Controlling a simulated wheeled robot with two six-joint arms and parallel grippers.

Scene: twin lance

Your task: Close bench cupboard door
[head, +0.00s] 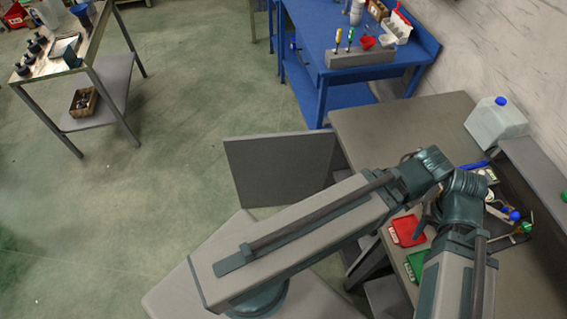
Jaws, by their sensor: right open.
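The cupboard door (280,170) is a flat grey panel. It stands swung open, out to the left from the front of the grey bench (385,125). My right arm crosses in front of the bench and hides the cupboard's opening and part of the door's lower right edge. The arm bends above the bench top and comes back toward the bottom edge. My right gripper is open, but its fingers are hard to make out behind the arm links. I see no contact with the door. My left gripper is not in view.
On the bench are a red tray (407,230), a green tray (418,264), a white jug (496,124) and hand tools. A blue workbench (335,95) stands behind. A small table (92,75) is at the upper left. The floor left of the door is clear.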

